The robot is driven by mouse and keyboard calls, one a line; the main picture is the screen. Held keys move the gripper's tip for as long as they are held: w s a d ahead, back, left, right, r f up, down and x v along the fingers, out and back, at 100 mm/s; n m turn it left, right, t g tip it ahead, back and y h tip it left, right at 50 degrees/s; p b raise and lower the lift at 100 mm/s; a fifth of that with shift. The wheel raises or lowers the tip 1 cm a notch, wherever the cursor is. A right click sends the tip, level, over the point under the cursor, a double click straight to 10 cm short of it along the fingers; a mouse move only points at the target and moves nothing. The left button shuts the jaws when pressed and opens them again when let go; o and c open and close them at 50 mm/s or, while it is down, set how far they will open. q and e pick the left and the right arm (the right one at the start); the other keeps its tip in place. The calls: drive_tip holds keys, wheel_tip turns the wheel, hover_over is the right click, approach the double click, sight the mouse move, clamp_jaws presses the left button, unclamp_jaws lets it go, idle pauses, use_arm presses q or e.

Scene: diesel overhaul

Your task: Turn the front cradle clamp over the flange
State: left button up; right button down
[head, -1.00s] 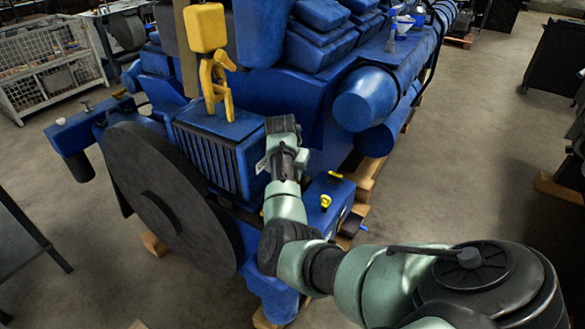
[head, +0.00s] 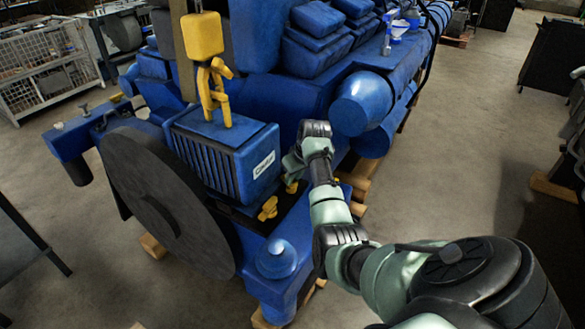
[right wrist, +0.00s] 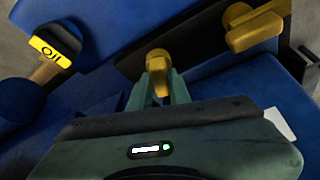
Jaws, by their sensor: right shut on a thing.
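My right gripper (right wrist: 160,88) is shut on a yellow clamp (right wrist: 158,62), whose rounded top shows between the fingertips. In the head view the right gripper (head: 291,167) is beside the labelled blue finned unit, with this clamp partly visible below it. A second yellow clamp (head: 267,208) stands near the unit's front corner. It also shows in the right wrist view (right wrist: 255,27), apart from the gripper, at the dark flange (right wrist: 205,42). I cannot tell which clamp is the front one. My left gripper is not in view.
The blue finned unit (head: 225,150) sits beside a large dark disc (head: 160,205). A yellow hook (head: 213,90) hangs over the unit. A black knob with a yellow oil tag (right wrist: 50,50) is left of the gripper. Open floor (head: 455,160) lies to the right.

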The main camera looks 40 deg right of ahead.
drive_tip(key=shift+d+n+y, duration=0.15)
drive_tip(key=shift+n+y, duration=0.3)
drive_tip(key=shift+n, duration=0.65)
drive_tip(key=shift+d+n+y, duration=0.15)
drive_tip(key=shift+n+y, duration=0.3)
drive_tip(key=shift+n, duration=0.65)
drive_tip(key=c, duration=1.3)
unclamp_jaws()
drive_tip(key=b+v, duration=0.2)
drive_tip(key=v, duration=0.6)
drive_tip(key=shift+w+b, duration=0.1)
drive_tip(key=shift+b, duration=0.3)
drive_tip(key=shift+f, duration=0.1)
